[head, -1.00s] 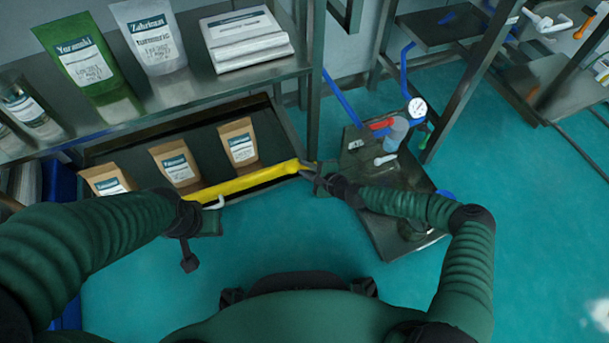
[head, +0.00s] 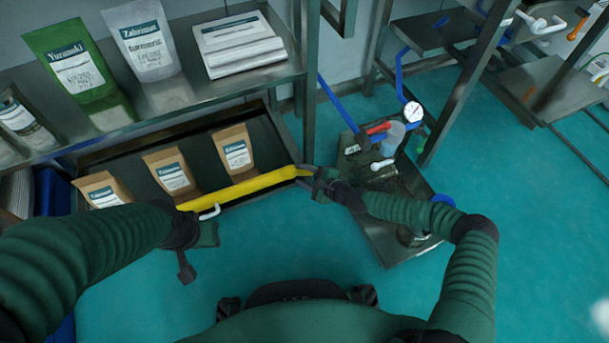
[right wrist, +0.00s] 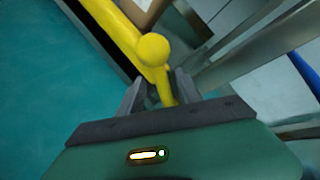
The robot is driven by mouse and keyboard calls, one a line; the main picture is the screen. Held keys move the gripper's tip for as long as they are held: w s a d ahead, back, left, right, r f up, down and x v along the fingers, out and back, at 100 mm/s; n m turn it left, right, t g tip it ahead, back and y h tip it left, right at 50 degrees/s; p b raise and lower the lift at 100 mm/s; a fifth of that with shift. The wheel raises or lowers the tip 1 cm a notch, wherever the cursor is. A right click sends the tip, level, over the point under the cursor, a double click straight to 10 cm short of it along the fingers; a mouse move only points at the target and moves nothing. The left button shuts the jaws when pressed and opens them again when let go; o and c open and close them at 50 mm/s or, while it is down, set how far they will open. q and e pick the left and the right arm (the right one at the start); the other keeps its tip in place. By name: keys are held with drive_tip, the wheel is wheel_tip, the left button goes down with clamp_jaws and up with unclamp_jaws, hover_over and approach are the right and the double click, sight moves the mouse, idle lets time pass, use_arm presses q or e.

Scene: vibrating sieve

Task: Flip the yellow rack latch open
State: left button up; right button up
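A yellow bar (head: 240,189) runs along the front edge of the lower shelf. At its right end is the yellow latch, a stem with a round knob (right wrist: 153,49) in the right wrist view. My right gripper (head: 307,176) is at this end. In the right wrist view its two fingers (right wrist: 160,88) stand apart, one on each side of the yellow stem, with a gap showing on the left. Contact on the right side is unclear. My left gripper (head: 207,234) is below the bar's left end, near a white hook-shaped handle (head: 210,212); its fingers are not clear.
An upper metal shelf (head: 200,92) holds bags and a white stack. A low metal stand (head: 385,235) with blue pipes and a gauge (head: 413,112) is close on the right. The floor in front is clear.

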drive_tip(key=shift+r, duration=0.1)
drive_tip(key=p+v, duration=0.9)
drive_tip(key=v, duration=0.7)
drive_tip(key=shift+s+d, duration=0.25)
